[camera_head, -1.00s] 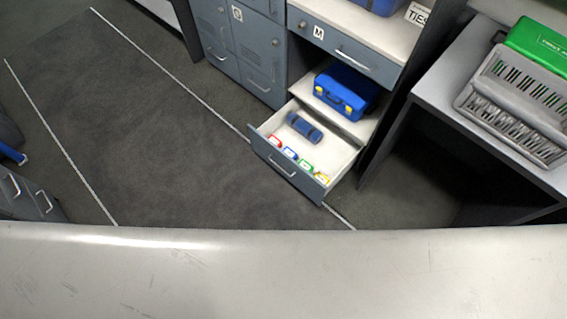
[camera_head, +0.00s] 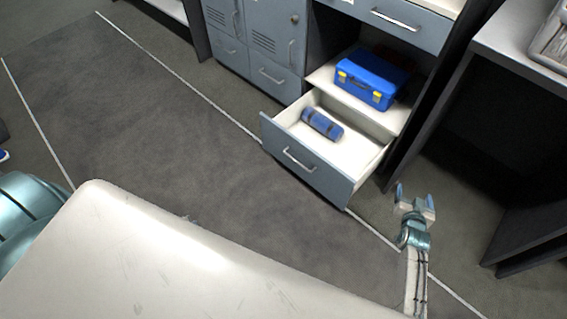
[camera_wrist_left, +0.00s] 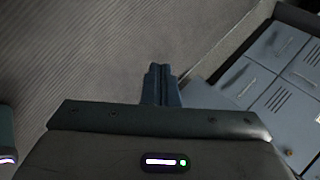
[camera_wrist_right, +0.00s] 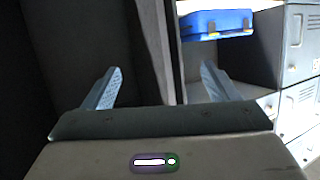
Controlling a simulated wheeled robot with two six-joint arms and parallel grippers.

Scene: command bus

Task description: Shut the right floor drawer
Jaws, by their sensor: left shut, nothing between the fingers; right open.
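The floor drawer (camera_head: 308,168) with a blue-grey front and bar handle (camera_head: 299,159) stands pulled out of the cabinet in the head view. A dark blue roll (camera_head: 322,124) lies inside it. My right gripper (camera_head: 414,196) is open and empty, to the right of the drawer front and apart from it. In the right wrist view its fingers (camera_wrist_right: 158,82) are spread, with a dark panel and the cabinet beyond. My left gripper (camera_wrist_left: 161,80) is shut and empty in the left wrist view, over dark floor, with grey lockers to the right.
A blue case (camera_head: 368,80) sits on the shelf above the drawer. Lockers (camera_head: 262,45) stand left of it, and a desk (camera_head: 505,45) stands at the right. The dark floor (camera_head: 170,120) in front of the drawer is clear.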

